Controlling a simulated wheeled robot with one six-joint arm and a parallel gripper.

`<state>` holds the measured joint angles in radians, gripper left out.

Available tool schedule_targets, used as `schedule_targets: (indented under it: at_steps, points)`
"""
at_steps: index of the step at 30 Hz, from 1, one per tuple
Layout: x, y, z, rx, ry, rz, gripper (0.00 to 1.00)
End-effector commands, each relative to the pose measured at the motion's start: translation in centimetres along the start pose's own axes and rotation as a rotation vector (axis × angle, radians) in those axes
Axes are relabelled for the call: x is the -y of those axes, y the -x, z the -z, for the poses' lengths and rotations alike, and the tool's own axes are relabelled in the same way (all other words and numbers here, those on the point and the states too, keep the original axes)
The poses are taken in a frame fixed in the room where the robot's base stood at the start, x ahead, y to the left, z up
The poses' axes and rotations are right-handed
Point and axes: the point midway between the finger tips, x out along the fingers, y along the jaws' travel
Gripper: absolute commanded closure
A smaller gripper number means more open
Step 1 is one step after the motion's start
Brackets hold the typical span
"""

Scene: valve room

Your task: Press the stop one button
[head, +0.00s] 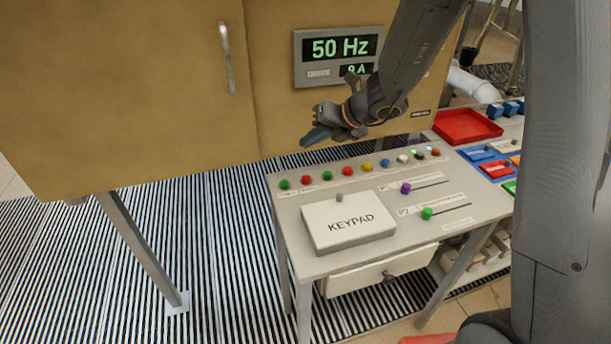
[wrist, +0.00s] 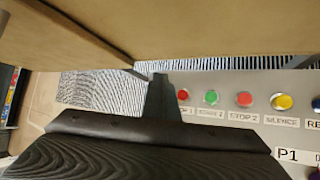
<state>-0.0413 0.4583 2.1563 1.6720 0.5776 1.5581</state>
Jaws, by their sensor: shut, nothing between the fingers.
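The stop one button is the red button (head: 305,180) second from the left in the row along the back of the grey desk panel. In the wrist view the red button (wrist: 183,95) sits just right of my fingertips, above a partly hidden label ending in "P 1". My gripper (head: 312,138) is shut and empty, above and behind the left part of the row, apart from it. In the wrist view my gripper (wrist: 160,88) hides the panel left of the red button. The green button (head: 284,184) at the row's left end shows only in the head view.
The wrist view shows the green START 2 (wrist: 211,97), red STOP 2 (wrist: 244,99) and yellow SILENCE (wrist: 283,101) buttons to the right. A wooden cabinet (head: 130,90) with a display (head: 338,55) rises behind.

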Motion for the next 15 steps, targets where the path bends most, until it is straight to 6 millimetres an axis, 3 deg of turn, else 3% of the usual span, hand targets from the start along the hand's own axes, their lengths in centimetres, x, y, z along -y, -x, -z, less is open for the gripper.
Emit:
schedule_targets:
  at_steps: [15]
  points:
    - [1.4,-2.0,1.4,-0.001,0.002,-0.001,1.00]
